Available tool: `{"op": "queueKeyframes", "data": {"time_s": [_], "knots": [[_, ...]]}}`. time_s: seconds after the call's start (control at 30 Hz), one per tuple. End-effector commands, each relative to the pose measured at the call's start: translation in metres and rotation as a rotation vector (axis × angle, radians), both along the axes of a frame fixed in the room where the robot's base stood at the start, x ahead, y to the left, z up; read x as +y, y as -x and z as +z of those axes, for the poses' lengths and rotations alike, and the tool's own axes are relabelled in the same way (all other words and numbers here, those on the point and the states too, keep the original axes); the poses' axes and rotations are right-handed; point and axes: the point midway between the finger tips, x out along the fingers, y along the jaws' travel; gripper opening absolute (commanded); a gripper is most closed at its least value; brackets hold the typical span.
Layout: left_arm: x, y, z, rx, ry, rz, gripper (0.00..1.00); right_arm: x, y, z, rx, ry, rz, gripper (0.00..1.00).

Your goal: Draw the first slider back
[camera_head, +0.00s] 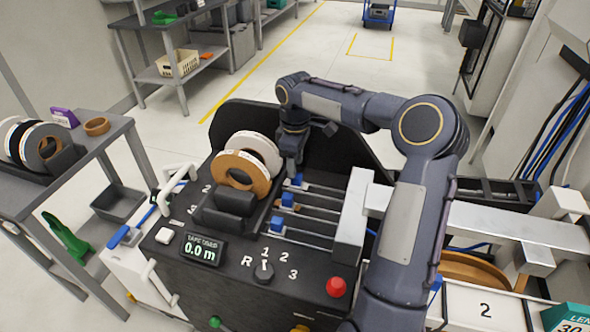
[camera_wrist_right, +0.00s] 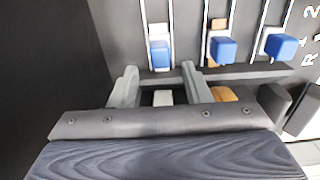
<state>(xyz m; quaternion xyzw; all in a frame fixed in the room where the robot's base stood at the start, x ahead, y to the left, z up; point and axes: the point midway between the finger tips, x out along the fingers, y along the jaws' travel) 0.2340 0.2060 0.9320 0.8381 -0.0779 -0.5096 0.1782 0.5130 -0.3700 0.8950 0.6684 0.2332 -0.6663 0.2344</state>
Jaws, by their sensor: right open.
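Three blue slider knobs sit on parallel metal rails on top of the dark machine (camera_head: 285,296). The farthest one, the first slider (camera_head: 298,180), is beside my right gripper (camera_head: 291,170), which points down from above. In the right wrist view my right gripper (camera_wrist_right: 158,70) is open. The first slider's knob (camera_wrist_right: 160,54) lies in line with the gap, just beyond the fingertips; I cannot tell whether they touch it. The second slider (camera_wrist_right: 222,50) and third slider (camera_wrist_right: 280,45) are to its right. They also show in the head view, second (camera_head: 287,200) and third (camera_head: 277,224). My left gripper is out of view.
A white tape reel (camera_head: 254,148) and a brown tape reel (camera_head: 240,173) stand left of the sliders. A light metal block (camera_head: 353,215) stands at the rails' right end. The front panel has a dial (camera_head: 264,272) and a red button (camera_head: 336,287).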

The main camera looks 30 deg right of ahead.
Motion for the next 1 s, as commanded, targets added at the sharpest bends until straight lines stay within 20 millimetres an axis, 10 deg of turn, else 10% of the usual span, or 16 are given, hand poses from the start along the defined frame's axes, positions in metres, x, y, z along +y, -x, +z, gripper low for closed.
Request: {"op": "queueKeyframes", "data": {"time_s": [0.3,1.0], "knots": [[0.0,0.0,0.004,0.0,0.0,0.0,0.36,0.001,0.0,0.04,-0.002,0.0,0.001,0.44],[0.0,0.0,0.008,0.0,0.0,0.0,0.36,0.011,0.009,0.055,-0.017,0.012,-0.007,0.44]]}}
